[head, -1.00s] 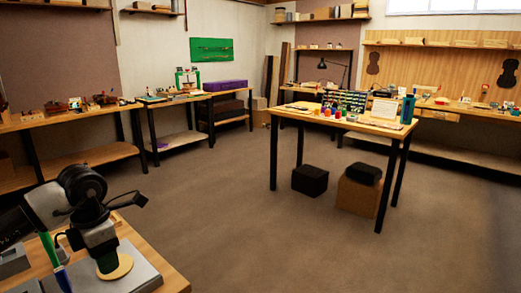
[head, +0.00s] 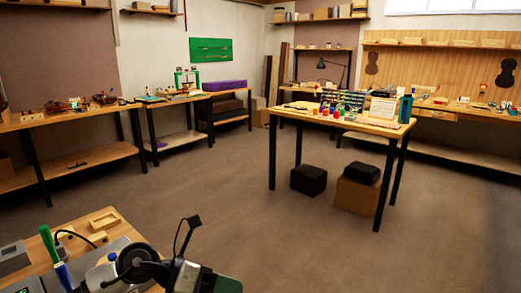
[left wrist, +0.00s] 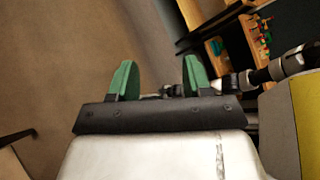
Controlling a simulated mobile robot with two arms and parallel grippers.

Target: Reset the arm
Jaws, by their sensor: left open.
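My left arm crosses the bottom of the head view, and its gripper (head: 228,284) is low, beyond the right side of the near bench (head: 75,222). Only part of its green finger shows there. In the left wrist view the two green fingers of the left gripper (left wrist: 159,76) stand wide apart, with nothing held between them. Brown floor shows beyond them. My right gripper is not in view.
The near bench holds a green-handled tool (head: 47,243), a grey box (head: 13,258) and a small wooden tray (head: 104,221). Open floor (head: 215,205) lies ahead. A wooden table (head: 350,124) with jars stands farther off to the right. Workbenches line the walls.

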